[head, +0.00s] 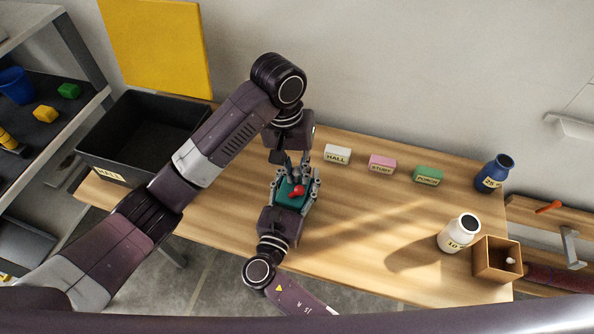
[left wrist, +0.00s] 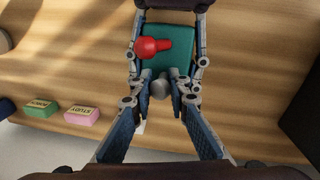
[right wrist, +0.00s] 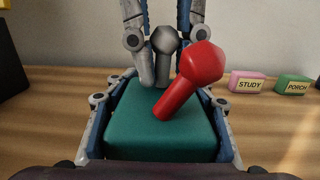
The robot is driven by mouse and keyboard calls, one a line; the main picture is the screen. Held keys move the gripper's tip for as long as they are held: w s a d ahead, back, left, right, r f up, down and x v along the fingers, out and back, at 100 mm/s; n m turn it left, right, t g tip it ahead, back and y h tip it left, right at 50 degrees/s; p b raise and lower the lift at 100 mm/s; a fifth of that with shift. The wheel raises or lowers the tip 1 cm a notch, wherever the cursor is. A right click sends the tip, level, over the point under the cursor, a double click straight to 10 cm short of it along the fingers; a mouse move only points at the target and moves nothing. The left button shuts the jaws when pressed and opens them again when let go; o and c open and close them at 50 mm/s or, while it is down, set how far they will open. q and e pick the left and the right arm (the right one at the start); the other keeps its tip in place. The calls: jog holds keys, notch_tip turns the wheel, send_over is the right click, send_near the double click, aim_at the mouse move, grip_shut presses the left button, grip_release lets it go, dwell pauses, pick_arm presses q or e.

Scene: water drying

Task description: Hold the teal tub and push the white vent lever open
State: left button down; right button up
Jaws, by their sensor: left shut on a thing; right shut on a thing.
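The teal tub (head: 287,200) is between the fingers of my right gripper (head: 295,187), which is shut on its sides. On the tub's top a red lever (right wrist: 190,80) leans to the right in the right wrist view. Beside it a grey knobbed lever (right wrist: 166,41) stands near the tub's far edge. I see no clearly white lever; the grey one is nearest to that. My left gripper (left wrist: 160,98) comes from above, shut on the grey lever, whose knob (left wrist: 160,88) shows between its fingers. The lever's base is partly hidden by the fingers.
White HALL (head: 337,155), pink STUDY (head: 382,165) and green PORCH (head: 428,176) blocks line the table's back. A blue jar (head: 494,173), a white bottle (head: 458,233) and an open wooden box (head: 498,262) stand right. A dark bin (head: 120,157) is left.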

pick_arm(q)
jog(key=shift+s+d, duration=0.2)
jog(key=shift+d, duration=0.25)
pick_arm(e)
jog(key=shift+a+y, duration=0.3)
jog(key=shift+a, duration=0.1)
pick_arm(q)
jog(key=c, duration=1.8)
grip_release()
pick_arm(e)
jog(key=shift+r, duration=0.1)
pick_arm(q)
jog(key=shift+o, duration=1)
jog(key=shift+w+a, duration=0.15)
jog(key=shift+a, duration=0.05)
pick_arm(e)
jog(key=shift+d, duration=0.15)
pick_arm(q)
jog(key=r, duration=0.3)
jog(key=a+r, duration=0.1)
jog(key=r, duration=0.6)
jog(key=shift+w+a+r, duration=0.2)
jog(key=shift+a, duration=0.05)
pick_arm(e)
jog(key=shift+d, duration=0.1)
pick_arm(q)
jog(key=shift+r, duration=0.75)
